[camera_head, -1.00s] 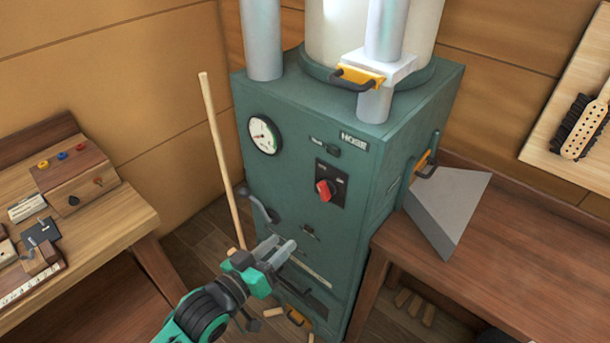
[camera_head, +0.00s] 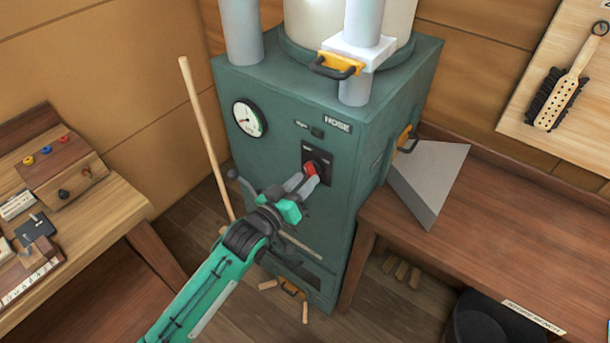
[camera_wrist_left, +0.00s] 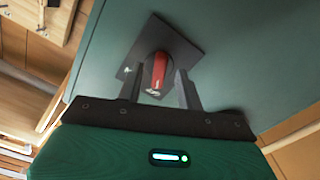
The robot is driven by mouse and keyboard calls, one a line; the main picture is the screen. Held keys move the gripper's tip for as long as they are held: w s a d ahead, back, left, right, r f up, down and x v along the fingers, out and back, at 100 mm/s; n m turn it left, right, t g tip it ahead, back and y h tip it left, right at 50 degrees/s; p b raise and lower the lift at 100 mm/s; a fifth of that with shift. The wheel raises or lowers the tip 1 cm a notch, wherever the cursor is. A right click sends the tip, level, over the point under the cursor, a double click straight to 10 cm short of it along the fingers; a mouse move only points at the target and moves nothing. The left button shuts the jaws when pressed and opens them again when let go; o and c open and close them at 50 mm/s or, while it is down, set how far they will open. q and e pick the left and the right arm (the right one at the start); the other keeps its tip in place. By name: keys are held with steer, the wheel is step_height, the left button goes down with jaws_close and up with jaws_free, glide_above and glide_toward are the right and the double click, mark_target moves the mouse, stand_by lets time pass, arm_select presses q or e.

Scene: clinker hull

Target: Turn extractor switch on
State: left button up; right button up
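The extractor's green cabinet (camera_head: 270,85) stands against the wall. Its rotary switch is a red knob (camera_head: 311,168) on a black plate (camera_head: 316,152) on the front face. My left gripper (camera_head: 305,180) reaches up to the switch, its fingers partly covering the knob in the head view. In the left wrist view the red knob (camera_wrist_left: 157,72) sits between the two fingers of the left gripper (camera_wrist_left: 161,88), which stand apart with a gap on each side. Whether a finger touches the knob I cannot tell. The right gripper is not in view.
A wooden bench (camera_head: 500,225) with a grey hood (camera_head: 428,180) stands on the right. A workbench (camera_head: 110,215) with small tools is on the left. A wooden pole (camera_head: 205,140) leans beside the cabinet.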

arm_select(q)
steer(key=shift+w+d, duration=0.4)
steer(key=shift+w, duration=0.1)
jaws_close()
